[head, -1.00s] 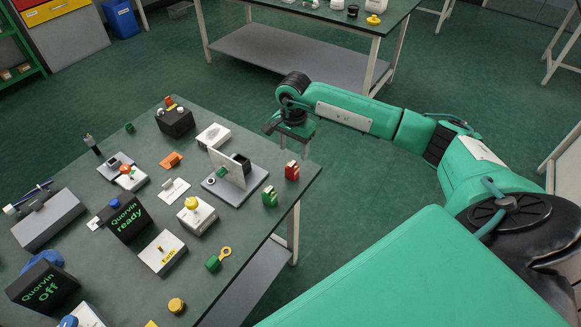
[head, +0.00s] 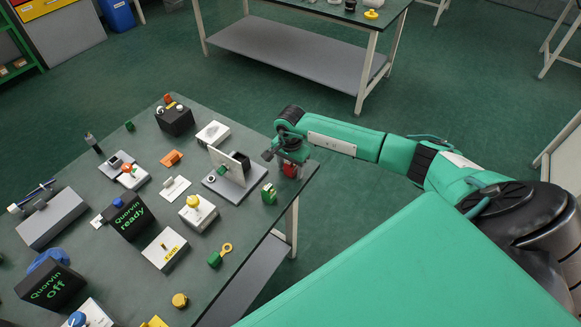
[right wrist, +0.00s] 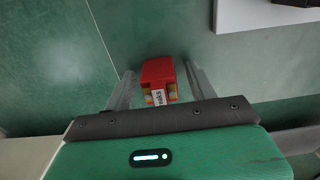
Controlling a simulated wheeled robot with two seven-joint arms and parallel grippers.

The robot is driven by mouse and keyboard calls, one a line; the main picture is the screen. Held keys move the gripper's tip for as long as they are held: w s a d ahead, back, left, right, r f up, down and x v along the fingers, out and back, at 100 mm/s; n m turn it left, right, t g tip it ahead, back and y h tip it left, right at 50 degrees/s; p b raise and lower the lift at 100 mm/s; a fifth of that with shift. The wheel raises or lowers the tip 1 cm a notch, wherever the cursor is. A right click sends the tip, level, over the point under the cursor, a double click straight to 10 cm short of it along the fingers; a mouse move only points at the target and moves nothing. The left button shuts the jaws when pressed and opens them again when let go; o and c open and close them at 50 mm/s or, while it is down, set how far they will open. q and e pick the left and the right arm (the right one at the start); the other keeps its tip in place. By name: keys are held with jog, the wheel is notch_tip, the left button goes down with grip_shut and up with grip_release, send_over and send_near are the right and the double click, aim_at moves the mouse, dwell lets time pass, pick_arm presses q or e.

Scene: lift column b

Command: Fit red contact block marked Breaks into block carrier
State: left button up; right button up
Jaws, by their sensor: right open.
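The red contact block (head: 290,171) stands near the right edge of the bench, partly hidden by my right gripper (head: 286,163). In the right wrist view the red block (right wrist: 158,72) sits between the two open fingers, with a gap on each side, its white printed label facing the palm and only partly legible. The likely block carrier (head: 242,160) is the black piece on the back of an upright pale plate (head: 226,165), left of the gripper. My left gripper is out of view.
A green block (head: 269,194) stands close in front of the red one. A yellow-knobbed box (head: 198,213), a dark "Quorvin ready" display (head: 128,219) and several small parts crowd the bench to the left. The bench's right edge is close to the gripper.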

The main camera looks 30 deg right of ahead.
jog(key=c, duration=1)
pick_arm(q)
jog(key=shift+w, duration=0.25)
pick_arm(e)
jog(key=shift+c, duration=0.3)
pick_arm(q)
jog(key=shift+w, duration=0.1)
pick_arm(e)
jog(key=shift+r, duration=0.1)
